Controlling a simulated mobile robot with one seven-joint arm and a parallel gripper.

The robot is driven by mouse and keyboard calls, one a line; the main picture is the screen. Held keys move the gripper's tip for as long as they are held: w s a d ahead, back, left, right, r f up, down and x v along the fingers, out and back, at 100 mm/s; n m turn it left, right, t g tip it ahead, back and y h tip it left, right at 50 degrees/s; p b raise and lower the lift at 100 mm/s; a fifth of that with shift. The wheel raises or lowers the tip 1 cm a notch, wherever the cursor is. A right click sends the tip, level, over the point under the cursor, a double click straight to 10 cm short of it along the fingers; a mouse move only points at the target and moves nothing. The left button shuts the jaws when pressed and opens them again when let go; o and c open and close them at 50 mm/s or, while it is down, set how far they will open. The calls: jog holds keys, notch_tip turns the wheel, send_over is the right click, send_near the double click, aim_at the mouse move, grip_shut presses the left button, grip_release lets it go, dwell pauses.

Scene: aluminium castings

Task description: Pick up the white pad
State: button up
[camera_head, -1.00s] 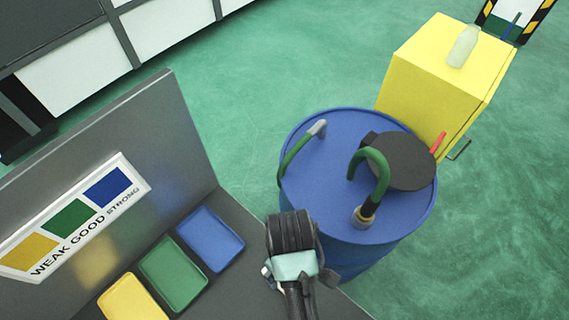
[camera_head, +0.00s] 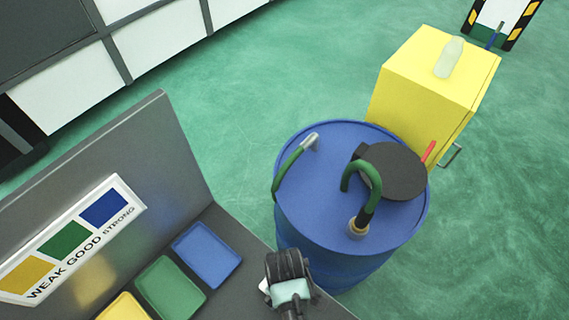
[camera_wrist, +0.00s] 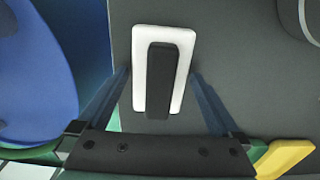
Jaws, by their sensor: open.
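The white pad (camera_wrist: 139,70) is a flat, rounded rectangle with a raised black bar (camera_wrist: 161,85) along its middle. It lies on the grey table top in the wrist view. My gripper (camera_wrist: 160,75) is open, with one finger on each side of the pad's lower part and visible gaps to both. I cannot tell the height of the fingertips over the table. In the head view my gripper (camera_head: 288,272) is near the table's edge beside the drum, its fingertips hidden. A small white sliver at its left may be the pad.
A blue drum (camera_head: 310,215) with green hoses and a black lid stands close beside the table. Blue (camera_head: 207,254), green (camera_head: 171,287) and yellow (camera_head: 123,308) trays lie left of my gripper, before an upright panel with a sign (camera_head: 70,240). A yellow cabinet (camera_head: 430,75) stands behind.

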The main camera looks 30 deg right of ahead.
jog(key=c, duration=1.2)
jog(key=shift+o, duration=0.2)
notch_tip(320, 180, up, 10)
jog(key=shift+r, duration=0.1)
jog(key=o, duration=0.7)
jog(key=c, duration=0.5)
jog(key=shift+a, duration=0.1)
